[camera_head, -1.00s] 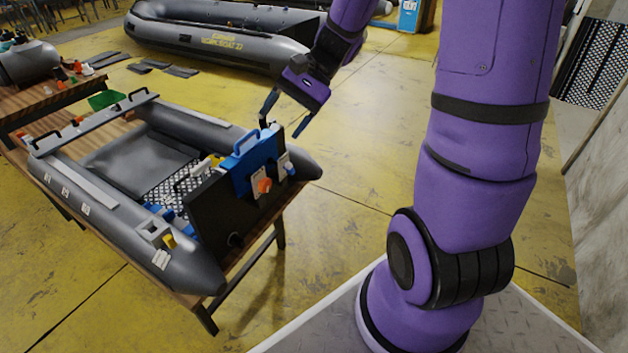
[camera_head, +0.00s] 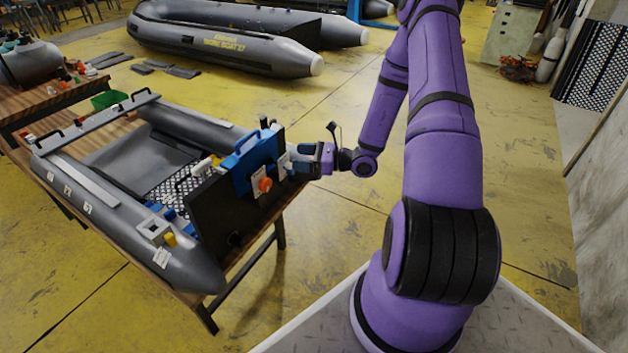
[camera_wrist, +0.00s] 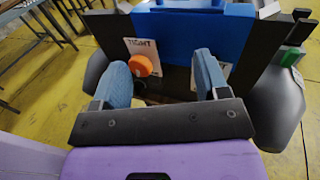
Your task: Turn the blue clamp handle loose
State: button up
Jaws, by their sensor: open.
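A blue clamp bracket (camera_head: 250,160) sits over the top of the dark transom board (camera_head: 220,205) of the small grey boat. An orange knob (camera_head: 265,184) stands out from a white plate on the board; it also shows in the wrist view (camera_wrist: 140,66), beside the left finger, with the plate reading "TIGHT". A second white plate (camera_wrist: 225,69) is partly behind the right finger. The blue clamp handle is not clearly visible; my gripper covers that place. My gripper (camera_head: 297,161) is open in front of the board, its fingers pointing at it (camera_wrist: 163,72).
The small boat (camera_head: 185,262) lies on a wooden table (camera_head: 205,310). A green bin (camera_head: 108,99) is behind it. A larger grey boat (camera_head: 220,40) lies on the yellow floor at the back. The floor right of the table is clear.

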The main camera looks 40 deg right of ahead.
aim_at(290, 169)
jog(key=s+d+f+m+t+h, duration=0.1)
jog(key=d+f+m+t+h, duration=0.3)
jog(key=f+m+h, duration=0.45)
jog(key=w+a+y, duration=0.1)
jog(key=w, duration=0.2)
jog(key=w+a+f, duration=0.1)
jog(key=w, duration=0.1)
jog(key=w+a+f+n+y, duration=0.1)
jog(key=w, duration=0.2)
jog(key=shift+w+y, duration=0.3)
jog(key=shift+y, duration=0.05)
jog(key=shift+w+a+m, duration=0.1)
jog(key=shift+w+m, duration=0.15)
jog(key=shift+w, duration=0.1)
jog(key=shift+m, duration=1.2)
jog(key=m, duration=0.9)
jog(key=shift+m, duration=0.4)
jog(key=m, duration=0.4)
jog(key=shift+m, duration=0.4)
jog(key=m, duration=1.1)
jog(key=shift+m, duration=0.3)
